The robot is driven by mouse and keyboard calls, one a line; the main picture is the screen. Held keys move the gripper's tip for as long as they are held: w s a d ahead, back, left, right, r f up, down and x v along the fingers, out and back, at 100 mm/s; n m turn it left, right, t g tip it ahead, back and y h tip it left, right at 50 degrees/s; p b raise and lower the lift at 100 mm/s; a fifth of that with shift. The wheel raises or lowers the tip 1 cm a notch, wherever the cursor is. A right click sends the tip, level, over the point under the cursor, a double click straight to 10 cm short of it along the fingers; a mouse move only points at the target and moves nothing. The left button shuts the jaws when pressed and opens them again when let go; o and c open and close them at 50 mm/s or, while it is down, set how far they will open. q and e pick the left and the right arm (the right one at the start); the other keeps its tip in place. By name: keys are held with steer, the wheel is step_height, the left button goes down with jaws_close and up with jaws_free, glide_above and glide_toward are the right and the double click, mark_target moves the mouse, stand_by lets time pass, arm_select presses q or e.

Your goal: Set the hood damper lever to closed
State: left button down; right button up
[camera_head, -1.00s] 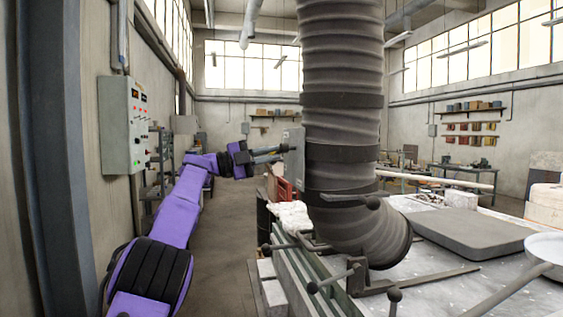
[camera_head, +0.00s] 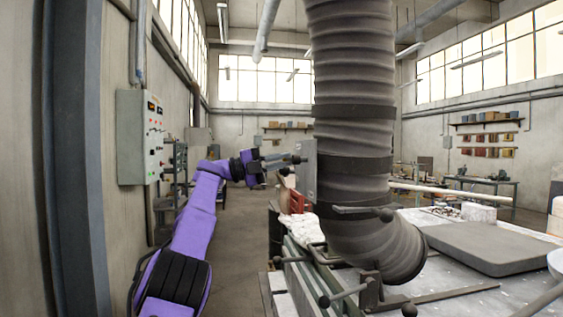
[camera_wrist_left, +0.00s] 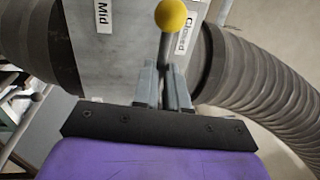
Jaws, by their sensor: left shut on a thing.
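The hood damper lever shows in the left wrist view as a thin stem with a yellow ball knob (camera_wrist_left: 170,16). It stands in front of a grey box with a "Mid" label (camera_wrist_left: 103,15) and a "Closed" label (camera_wrist_left: 187,33). The knob is between the two labels, closer to "Closed". My left gripper (camera_wrist_left: 164,85) is shut on the lever's stem, below the knob. In the head view my left gripper (camera_head: 284,160) reaches to the grey damper box (camera_head: 308,170) on the left of the ribbed duct (camera_head: 350,130); the lever is too small to make out there. My right gripper is out of view.
A grey control panel (camera_head: 138,137) hangs on the left wall. Below the duct is a bench with several ball-ended handles (camera_head: 324,301) at its front. A dark slab (camera_head: 490,246) lies on the bench at right. The floor aisle (camera_head: 235,255) on the left is clear.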

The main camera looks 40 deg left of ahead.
arm_select(q)
steer(key=c, duration=1.2)
jaws_free()
steer(key=shift+r, duration=0.35)
steer(key=shift+o, duration=0.2)
steer(key=shift+w+d+f, duration=0.1)
steer(key=shift+w+f, duration=0.05)
steer(key=shift+w, duration=0.05)
steer(key=b+v, duration=0.3)
steer(key=v, duration=0.7)
steer(key=shift+s+b, duration=0.2)
steer(key=shift+b, duration=0.1)
steer(key=shift+a+f, duration=0.1)
steer(key=shift+a, duration=0.15)
